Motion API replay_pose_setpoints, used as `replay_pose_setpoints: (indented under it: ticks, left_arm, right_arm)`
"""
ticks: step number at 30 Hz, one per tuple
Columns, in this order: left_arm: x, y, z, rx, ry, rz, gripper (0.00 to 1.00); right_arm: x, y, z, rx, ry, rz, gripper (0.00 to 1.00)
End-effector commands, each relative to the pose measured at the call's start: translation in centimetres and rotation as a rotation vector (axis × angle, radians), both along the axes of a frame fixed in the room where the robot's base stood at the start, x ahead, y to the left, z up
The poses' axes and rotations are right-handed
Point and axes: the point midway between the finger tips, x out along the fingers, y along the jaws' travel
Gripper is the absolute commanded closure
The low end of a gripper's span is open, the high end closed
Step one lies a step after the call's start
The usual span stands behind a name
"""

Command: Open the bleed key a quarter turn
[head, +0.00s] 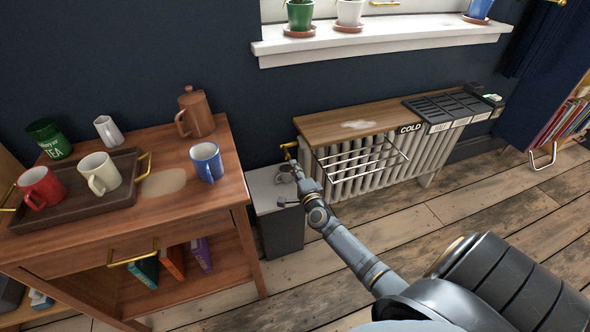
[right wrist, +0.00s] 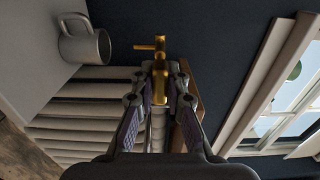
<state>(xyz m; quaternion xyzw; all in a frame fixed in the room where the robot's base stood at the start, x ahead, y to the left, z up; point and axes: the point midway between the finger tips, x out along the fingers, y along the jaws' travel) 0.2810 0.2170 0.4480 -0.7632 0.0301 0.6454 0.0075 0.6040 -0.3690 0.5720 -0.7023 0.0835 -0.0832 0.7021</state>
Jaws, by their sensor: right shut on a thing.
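The brass bleed key (head: 290,148) is at the left end of the cream radiator (head: 428,158), by the wooden shelf on top. In the right wrist view the brass key (right wrist: 161,50) stands between my fingertips, with a short arm sticking out to the left. My right gripper (head: 297,172) reaches up to it from below right. In the wrist view the right gripper (right wrist: 160,84) has its fingers closed on the brass piece. The fingers hide part of the key and its base. My left gripper is not in view.
A grey mug (right wrist: 84,46) stands close beside the key on a small white-topped cabinet (head: 268,191). A wire rack (head: 365,158) hangs on the radiator front. A wooden side table (head: 226,178) with mugs and a tray (head: 60,216) is at left. The floor in front is clear.

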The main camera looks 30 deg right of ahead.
Motion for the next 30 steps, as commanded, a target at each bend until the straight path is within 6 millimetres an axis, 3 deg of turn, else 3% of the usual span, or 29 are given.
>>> replay_pose_setpoints:
  ticks: [11, 19, 30]
  left_arm:
    - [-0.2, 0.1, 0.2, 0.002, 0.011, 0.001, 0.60]
    - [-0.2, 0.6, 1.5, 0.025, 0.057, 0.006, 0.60]
    - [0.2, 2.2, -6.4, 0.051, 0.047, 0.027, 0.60]
  right_arm:
    - [0.0, 0.0, 0.0, -0.027, 0.008, 0.000, 1.00]
    - [0.0, 0.0, 0.2, -0.176, 0.045, 0.001, 1.00]
    - [0.0, 0.0, 0.2, -0.512, 0.125, 0.001, 1.00]
